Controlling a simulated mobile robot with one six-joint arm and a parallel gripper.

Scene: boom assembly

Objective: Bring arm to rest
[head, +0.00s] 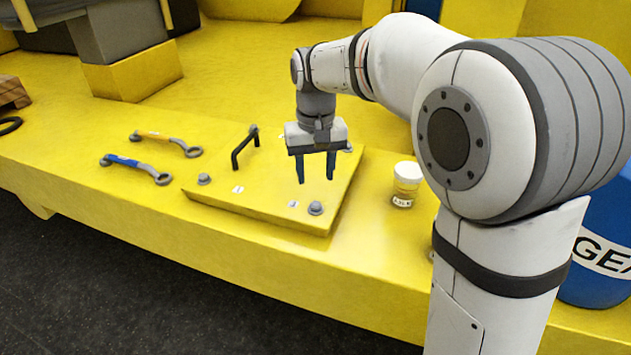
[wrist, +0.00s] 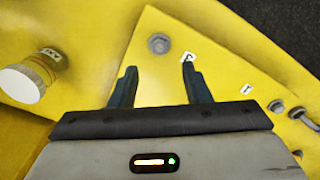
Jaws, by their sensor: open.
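My gripper (head: 316,168) hangs fingers down above the yellow cover plate (head: 262,200) in the head view, and its jaws are open and empty. The plate carries a black handle (head: 243,148), grey bolts, one of them near the front corner (head: 315,208), and small white labels. In the wrist view the two dark fingers (wrist: 157,86) stand apart over the plate (wrist: 230,70), with a bolt (wrist: 159,43) and a numbered label (wrist: 188,57) beyond them. The fingers appear clear of the plate. My arm reaches in from the right of the head view.
A white-lidded jar (head: 405,185) stands right of the plate; it also shows in the wrist view (wrist: 24,82). Two wrenches, one orange-handled (head: 167,142) and one blue-handled (head: 137,167), lie to the left. A blue drum (head: 600,245) stands at the far right.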

